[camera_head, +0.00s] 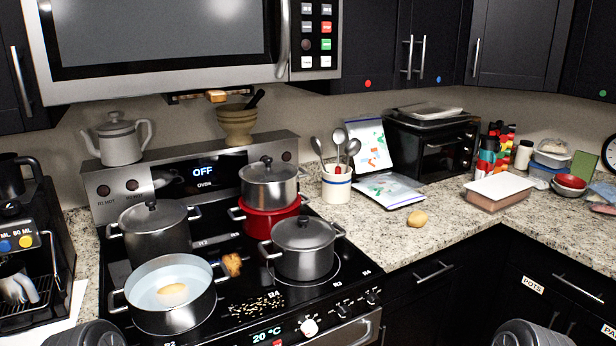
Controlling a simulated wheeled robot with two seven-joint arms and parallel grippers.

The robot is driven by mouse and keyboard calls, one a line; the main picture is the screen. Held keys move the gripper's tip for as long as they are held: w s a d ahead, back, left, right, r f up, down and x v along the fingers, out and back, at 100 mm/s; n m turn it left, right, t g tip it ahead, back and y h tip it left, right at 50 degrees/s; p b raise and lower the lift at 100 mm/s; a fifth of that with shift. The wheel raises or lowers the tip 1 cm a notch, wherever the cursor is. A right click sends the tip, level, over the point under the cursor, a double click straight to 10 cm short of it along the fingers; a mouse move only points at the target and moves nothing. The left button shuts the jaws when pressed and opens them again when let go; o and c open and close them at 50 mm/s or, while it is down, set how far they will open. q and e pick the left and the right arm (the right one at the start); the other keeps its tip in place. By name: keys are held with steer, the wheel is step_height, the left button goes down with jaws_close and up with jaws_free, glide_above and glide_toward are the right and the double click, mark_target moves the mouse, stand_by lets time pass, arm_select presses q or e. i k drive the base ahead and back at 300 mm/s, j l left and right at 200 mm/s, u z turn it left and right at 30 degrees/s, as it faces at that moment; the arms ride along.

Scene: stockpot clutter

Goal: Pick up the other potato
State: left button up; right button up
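A yellow-brown potato (417,218) lies alone on the speckled counter (450,232), right of the stove and near the front edge. Another potato-like piece (172,295) lies in the open pot of water (172,325) at the front left of the stove. Dark rounded parts of my two arms show at the bottom edge, one at left and one at right. Neither gripper's fingers are in view. Nothing is seen touching the potato on the counter.
Lidded pots (304,250) stand on the stove, one on a red pot (270,220). A brown lump (232,264) and scattered bits (256,304) lie between pots. A utensil crock (336,184), plastic bags (390,190) and a pink-sided box (499,190) stand behind the potato.

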mark_target(418, 218)
steer(key=i+l+z, duration=0.3)
steer(key=l, duration=0.55)
steer(key=i+l+z, duration=0.3)
steer(key=i+l, duration=0.25)
steer(key=l, duration=0.2)
steer(key=i+l+z, duration=0.3)
steer(key=i+l, duration=0.25)
steer(key=l, duration=0.05)
